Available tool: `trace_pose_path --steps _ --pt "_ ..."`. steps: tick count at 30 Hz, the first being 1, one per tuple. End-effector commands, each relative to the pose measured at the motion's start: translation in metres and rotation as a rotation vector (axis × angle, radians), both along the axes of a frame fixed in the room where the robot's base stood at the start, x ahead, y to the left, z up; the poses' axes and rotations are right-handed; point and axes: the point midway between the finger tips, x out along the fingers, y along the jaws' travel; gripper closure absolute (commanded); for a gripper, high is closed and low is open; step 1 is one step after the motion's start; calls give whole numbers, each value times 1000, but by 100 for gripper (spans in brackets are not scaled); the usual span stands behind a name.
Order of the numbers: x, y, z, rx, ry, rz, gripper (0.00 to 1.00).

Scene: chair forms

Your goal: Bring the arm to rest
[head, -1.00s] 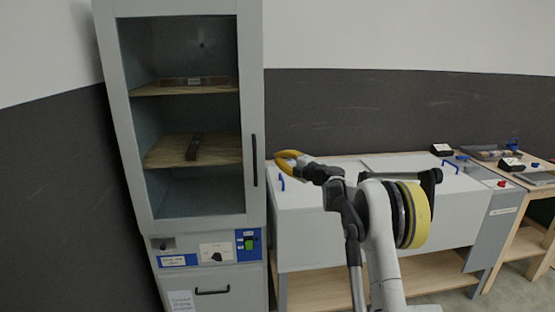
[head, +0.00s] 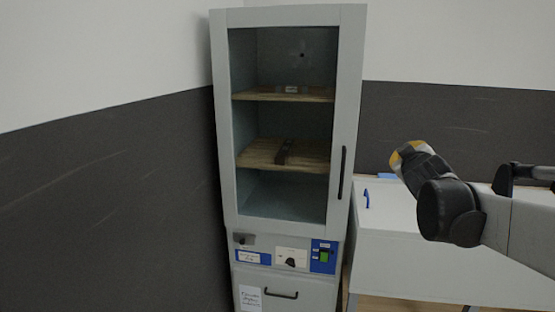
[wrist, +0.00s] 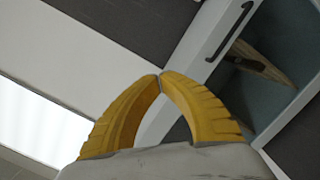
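My gripper (head: 406,154) shows in the head view at the right, its yellow fingers partly hidden behind my dark wrist. It is in front of the white bench, to the right of the tall grey cabinet (head: 216,120). In the wrist view my gripper (wrist: 160,75) has its two curved yellow fingers meeting at the tips, with nothing held between them. My arm reaches in from the right edge of the head view.
The cabinet's glass door is closed, with a black handle (head: 343,173). Behind it, wooden shelves (head: 265,157) hold small items. The white bench (head: 400,262) with a blue handle (head: 366,198) stands to the right. The left side shows bare wall.

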Motion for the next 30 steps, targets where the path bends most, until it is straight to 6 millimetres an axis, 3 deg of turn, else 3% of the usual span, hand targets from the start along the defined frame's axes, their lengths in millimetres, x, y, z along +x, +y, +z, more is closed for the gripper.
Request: trace_pose_path --steps 1,5,9,12,15,18,21,30 --pt "-31 9 -12 70 42 -27 100" --pt "-113 33 -61 269 185 -90 100" --pt "-203 69 -128 468 364 -129 100" --pt "-258 96 -171 579 485 -137 100" --pt "-301 118 -205 661 583 -136 100" --pt "-329 134 -227 713 650 -133 100" --pt "-344 141 -237 737 685 -130 100" --pt "-347 143 -240 743 695 -130 100"
